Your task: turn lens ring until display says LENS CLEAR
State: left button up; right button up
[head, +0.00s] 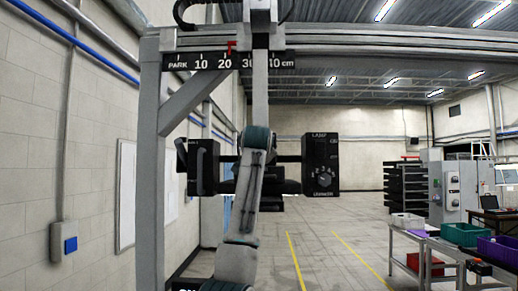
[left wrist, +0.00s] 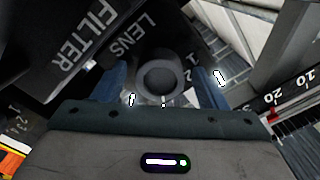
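The lens ring (left wrist: 142,76) is a dark grey round collar below the white word LENS in the left wrist view. Numbers 1 and 2 are printed beside it. My left gripper (left wrist: 161,78) has its two blue fingers on either side of the ring, with gaps visible, so it is open around it. Small white marks show near both fingers. In the head view an arm rises in front of the hanging black unit (head: 203,167) and hides its middle; the ring and fingertips are not visible there. No readable display text shows. My right gripper is not in view.
A black box (head: 321,163) with a dial and LAMP lettering hangs at the right of the unit. A scale (head: 228,61) marked PARK to 40 cm runs along the overhead beam, with a red pointer near 20. A bench with bins (head: 462,234) stands at the right.

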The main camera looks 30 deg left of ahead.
pick_arm(q)
jog(key=shift+s+d+f+b, duration=0.1)
jog(key=shift+s+d+b, duration=0.1)
jog(key=shift+b, duration=0.1)
jog(key=b+v, duration=0.6)
jog(key=v, duration=0.4)
jog(key=shift+s, duration=0.15)
